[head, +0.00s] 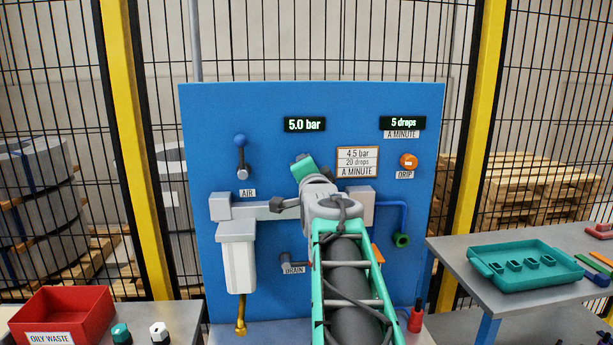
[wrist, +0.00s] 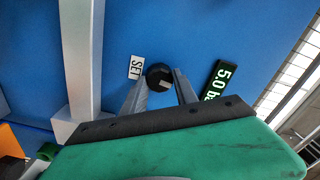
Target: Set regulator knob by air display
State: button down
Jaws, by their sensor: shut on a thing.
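The regulator knob (wrist: 154,72) is round and black with a pale mark, next to a SET label (wrist: 135,67) in the wrist view. My gripper (wrist: 160,82) has its two grey fingers on either side of the knob and is shut on it. In the head view my arm hides the knob. The air display (head: 304,125) reads 5.0 bar; part of it also shows in the wrist view (wrist: 219,79). A sign plate (head: 357,162) reads 4.5 bar, 20 drops a minute.
On the blue panel (head: 215,120) are a blue-tipped air lever (head: 240,150), an orange drip knob (head: 408,161) and a drip display (head: 402,123) reading 5 drops. A white filter bowl (head: 238,262) hangs left of my arm. A side table holds a green tray (head: 525,266).

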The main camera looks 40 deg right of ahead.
dwell(0.4)
jog(key=c, duration=1)
grip_release()
jog(key=shift+o, duration=0.2)
jog(key=b+v, duration=0.2)
jog(key=v, duration=0.5)
jog(key=shift+s+a, duration=0.25)
jog(key=shift+s, duration=0.1)
